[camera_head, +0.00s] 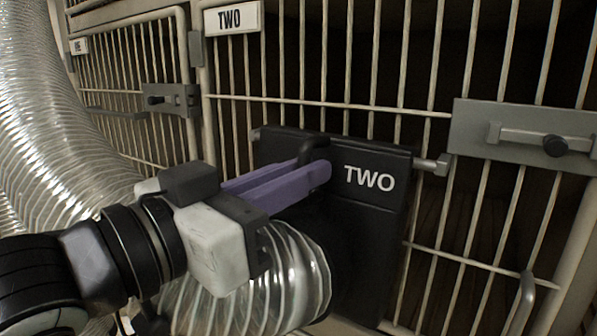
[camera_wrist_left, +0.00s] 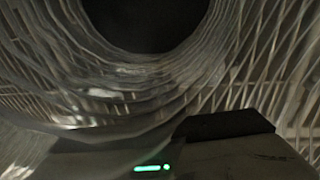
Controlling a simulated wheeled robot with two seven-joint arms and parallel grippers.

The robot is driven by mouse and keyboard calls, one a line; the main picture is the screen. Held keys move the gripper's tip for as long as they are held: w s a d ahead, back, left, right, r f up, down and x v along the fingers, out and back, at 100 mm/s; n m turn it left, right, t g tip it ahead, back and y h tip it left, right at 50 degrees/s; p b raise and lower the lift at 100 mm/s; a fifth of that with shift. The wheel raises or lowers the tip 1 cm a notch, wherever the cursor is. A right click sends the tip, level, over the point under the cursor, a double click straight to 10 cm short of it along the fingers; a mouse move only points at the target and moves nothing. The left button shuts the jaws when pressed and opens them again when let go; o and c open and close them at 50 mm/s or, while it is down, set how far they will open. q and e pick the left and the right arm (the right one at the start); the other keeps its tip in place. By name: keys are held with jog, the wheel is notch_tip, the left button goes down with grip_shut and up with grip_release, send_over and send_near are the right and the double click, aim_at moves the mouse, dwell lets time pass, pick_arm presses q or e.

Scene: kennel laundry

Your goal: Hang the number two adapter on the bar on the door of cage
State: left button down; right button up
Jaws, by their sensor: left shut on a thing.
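The number two adapter (camera_head: 370,215) is a black plate marked TWO, upright against the door of cage two in the head view. A clear ribbed hose (camera_head: 300,275) joins its lower left part. My left gripper (camera_head: 322,174), with purple fingers, is shut on the black handle (camera_head: 312,148) near the plate's top. The grey bar (camera_head: 432,165) shows its right end just past the plate's upper right edge; the plate hides its middle. I cannot tell whether the plate hooks over the bar. The left wrist view shows mostly blurred hose (camera_wrist_left: 130,75). My right gripper is out of view.
The cage two door (camera_head: 330,103) has wire bars, a TWO sign (camera_head: 232,17) and a grey latch plate (camera_head: 525,133) at right. Another cage door (camera_head: 130,60) with its own latch (camera_head: 172,98) stands at left. The large hose (camera_head: 40,110) fills the left side.

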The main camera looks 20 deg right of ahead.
pick_arm(q)
jog(key=c, duration=1.7)
grip_release()
jog(key=shift+c, duration=0.2)
jog(key=shift+f, duration=0.15)
jog(key=p+v, duration=0.1)
jog(key=v, duration=0.6)
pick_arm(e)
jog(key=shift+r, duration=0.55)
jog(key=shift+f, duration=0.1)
